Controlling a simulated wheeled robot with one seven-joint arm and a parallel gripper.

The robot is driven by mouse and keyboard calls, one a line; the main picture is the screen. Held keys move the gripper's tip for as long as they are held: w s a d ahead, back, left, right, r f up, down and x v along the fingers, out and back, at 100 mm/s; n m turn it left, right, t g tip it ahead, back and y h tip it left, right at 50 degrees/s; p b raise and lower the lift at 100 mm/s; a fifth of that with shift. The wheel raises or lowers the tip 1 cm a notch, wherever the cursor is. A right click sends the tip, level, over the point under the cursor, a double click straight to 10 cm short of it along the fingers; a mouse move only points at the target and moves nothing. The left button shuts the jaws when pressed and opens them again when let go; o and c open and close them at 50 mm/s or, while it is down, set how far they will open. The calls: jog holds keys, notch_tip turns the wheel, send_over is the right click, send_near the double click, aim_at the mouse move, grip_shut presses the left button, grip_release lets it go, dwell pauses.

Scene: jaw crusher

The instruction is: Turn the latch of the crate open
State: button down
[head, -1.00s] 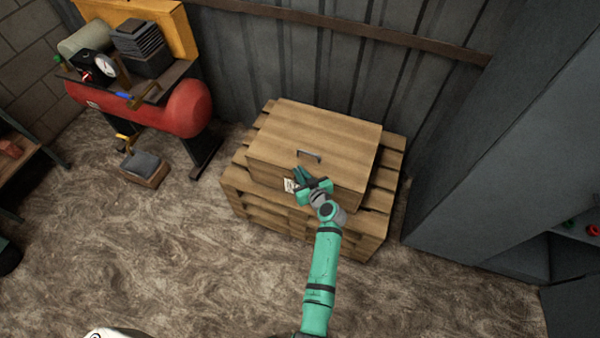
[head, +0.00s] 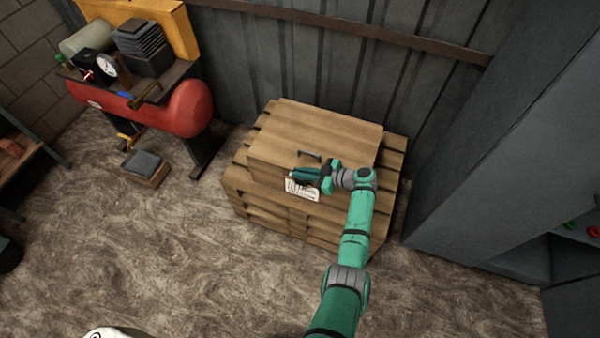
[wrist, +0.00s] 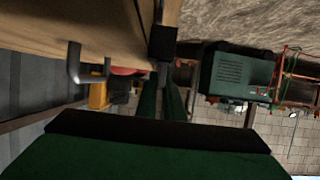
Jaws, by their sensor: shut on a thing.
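The wooden crate (head: 345,135) sits on a pallet, its lid down. A metal handle (head: 309,154) stands on the lid, and it shows at the left in the wrist view (wrist: 75,66). The dark latch (wrist: 162,42) is at the crate's edge in the wrist view. My gripper (head: 301,174) lies sideways along the upper front edge of the crate, fingers pointing left. In the wrist view its green fingers (wrist: 161,98) are close together, shut on the latch's narrow part. In the head view the gripper hides the latch.
A white label (head: 302,190) is on the crate's front below my gripper. The pallet (head: 240,190) juts out around the crate. A red compressor tank (head: 187,108) stands left, a grey cabinet (head: 480,150) right. The floor (head: 180,260) in front is mostly clear.

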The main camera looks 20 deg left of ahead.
jog(key=shift+d+f+n+g, duration=0.1)
jog(key=shift+n+g, duration=0.2)
jog(key=shift+g, duration=0.1)
jog(key=c, duration=1.9)
grip_release()
jog(key=shift+o, duration=0.2)
jog(key=v, duration=1)
jog(key=shift+d+r, duration=0.25)
jog(key=shift+d, duration=0.1)
jog(key=shift+s, duration=0.1)
